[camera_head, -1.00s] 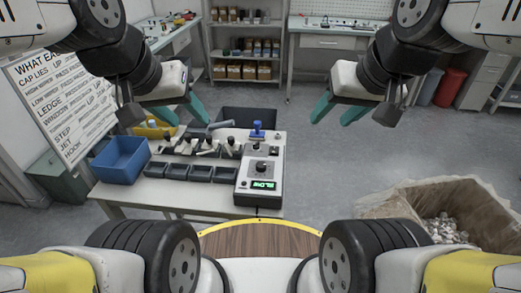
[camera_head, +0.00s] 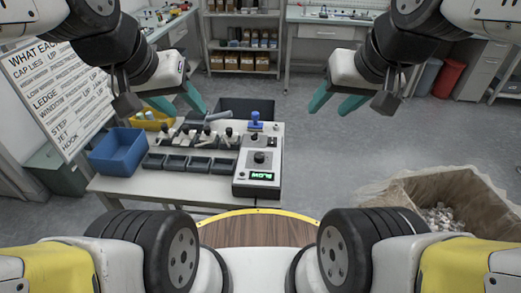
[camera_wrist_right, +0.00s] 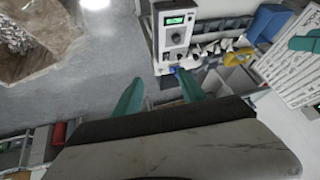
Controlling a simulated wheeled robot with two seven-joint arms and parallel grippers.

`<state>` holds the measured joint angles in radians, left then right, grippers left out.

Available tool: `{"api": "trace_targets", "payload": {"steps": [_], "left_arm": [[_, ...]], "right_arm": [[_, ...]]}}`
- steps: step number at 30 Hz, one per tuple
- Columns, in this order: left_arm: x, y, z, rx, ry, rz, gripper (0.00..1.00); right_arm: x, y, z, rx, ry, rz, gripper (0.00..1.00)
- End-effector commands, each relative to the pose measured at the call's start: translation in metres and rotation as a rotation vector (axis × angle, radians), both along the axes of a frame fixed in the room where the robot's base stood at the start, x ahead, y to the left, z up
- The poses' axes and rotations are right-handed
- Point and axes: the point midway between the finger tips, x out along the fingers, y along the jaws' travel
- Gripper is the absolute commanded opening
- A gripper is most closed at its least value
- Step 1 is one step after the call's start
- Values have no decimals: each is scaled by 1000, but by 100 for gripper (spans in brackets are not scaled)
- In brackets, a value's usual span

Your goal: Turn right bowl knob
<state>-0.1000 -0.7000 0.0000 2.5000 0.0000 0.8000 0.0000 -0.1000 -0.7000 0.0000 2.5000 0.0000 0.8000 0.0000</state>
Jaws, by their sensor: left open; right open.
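The control box (camera_head: 243,185) is pale grey with a dark knob (camera_head: 259,158) above a lit green display (camera_head: 262,176). A second small dark knob (camera_head: 257,140) sits farther back. Which one is the right bowl knob I cannot tell. The box also shows in the right wrist view (camera_wrist_right: 167,50), with its display (camera_wrist_right: 175,20) and dark knob (camera_wrist_right: 176,38). My left gripper (camera_head: 188,110) is open and empty, up and left of the box in the picture. My right gripper (camera_head: 328,114) is open and empty, up and right of it. Neither touches a knob.
A blue bin (camera_head: 118,152) and several dark small trays (camera_head: 175,162) stand left of the box. A blue-topped part (camera_head: 256,118) stands behind it. A lined carton (camera_head: 470,200) of small parts is at the right. The floor between carton and table is clear.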

Motion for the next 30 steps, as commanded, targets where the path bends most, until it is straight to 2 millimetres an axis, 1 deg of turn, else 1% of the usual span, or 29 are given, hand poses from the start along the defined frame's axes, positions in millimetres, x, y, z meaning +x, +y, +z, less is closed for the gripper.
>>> {"api": "trace_targets", "payload": {"steps": [14, 15, 16, 19, 23, 26, 30], "left_arm": [[0, 0, 0, 0, 0, 0, 48], [0, 0, 0, 0, 0, 0, 48], [0, 0, 0, 0, 0, 0, 48], [0, 0, 0, 0, 0, 0, 48], [0, 0, 0, 0, 0, 0, 48], [0, 0, 0, 0, 0, 0, 48], [0, 0, 0, 0, 0, 0, 48]], "right_arm": [[0, 0, 0, 0, 0, 0, 49], [0, 0, 0, 0, 0, 0, 52], [0, 0, 0, -1, 0, 1, 54], [5, 2, -1, -17, 8, 27, 54], [23, 8, -7, -84, 39, 141, 54], [45, 18, -17, -164, 74, 289, 54], [78, 36, -37, -276, 119, 519, 54]]}}
